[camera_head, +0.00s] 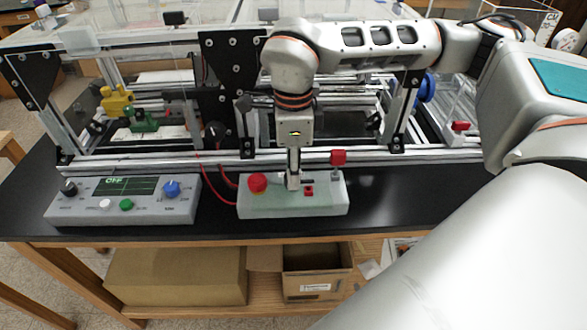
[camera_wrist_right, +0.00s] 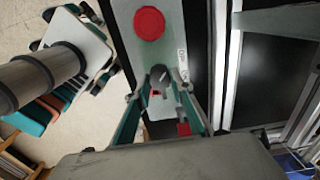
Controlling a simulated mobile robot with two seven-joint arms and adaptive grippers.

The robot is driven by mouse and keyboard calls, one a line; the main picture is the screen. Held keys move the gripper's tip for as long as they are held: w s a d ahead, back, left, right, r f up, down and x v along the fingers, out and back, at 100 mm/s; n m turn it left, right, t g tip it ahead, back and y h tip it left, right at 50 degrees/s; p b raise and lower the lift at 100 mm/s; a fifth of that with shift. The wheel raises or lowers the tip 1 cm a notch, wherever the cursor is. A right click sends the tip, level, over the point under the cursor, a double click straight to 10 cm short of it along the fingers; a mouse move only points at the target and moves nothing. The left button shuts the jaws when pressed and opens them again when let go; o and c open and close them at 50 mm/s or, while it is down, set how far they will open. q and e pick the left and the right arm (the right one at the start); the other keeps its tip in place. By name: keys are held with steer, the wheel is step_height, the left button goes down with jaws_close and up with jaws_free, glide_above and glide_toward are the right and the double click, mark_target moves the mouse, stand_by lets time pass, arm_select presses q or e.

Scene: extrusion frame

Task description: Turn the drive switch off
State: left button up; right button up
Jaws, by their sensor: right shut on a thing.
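A pale control box (camera_head: 330,208) stands on the black bench top, with a round red button (camera_head: 258,183) on its left part. My right gripper (camera_head: 293,182) points down onto the middle of this box, just right of the red button. In the right wrist view, the gripper's fingertips (camera_wrist_right: 160,92) close around a small dark grey knob (camera_wrist_right: 158,76) with a light pointer line, which I take as the drive switch. The head view hides this knob behind the gripper. The red button (camera_wrist_right: 149,23) is beyond it. My left gripper is not in view.
The aluminium extrusion frame (camera_head: 190,160) runs close behind. Red cables lie between console and box.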

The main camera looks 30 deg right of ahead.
stand_by(0.4)
steer(key=o, duration=1.1)
steer(key=shift+r, duration=0.1)
step_height(320, 180, up, 12)
